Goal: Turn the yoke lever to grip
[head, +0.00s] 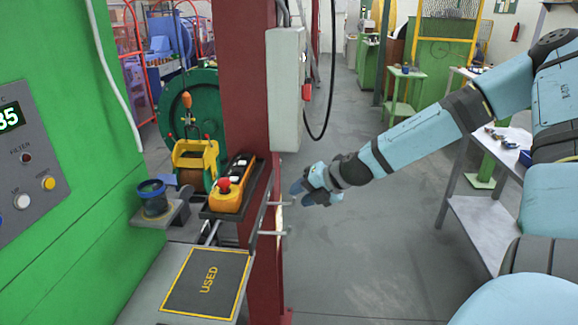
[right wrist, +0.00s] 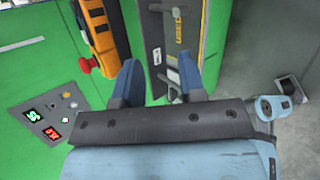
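A yellow yoke (head: 195,157) sits in front of a green round reel or wheel (head: 205,95), left of the red column. A lever with an orange knob (head: 187,100) stands upright above the yoke; I cannot tell for certain that it is the yoke lever. My right gripper (head: 299,194) is right of the red column, apart from the yoke and lever. In the right wrist view its two blue fingers (right wrist: 157,75) are spread with nothing between them. The yoke and lever are not recognisable in that view. My left gripper is not in view.
A yellow-orange control box (head: 233,184) with a red button stands before the yoke. Metal rods (head: 273,233) stick out near my right gripper. A dark mat marked USED (head: 207,283) lies in front. A green panel (head: 60,240) fills the left.

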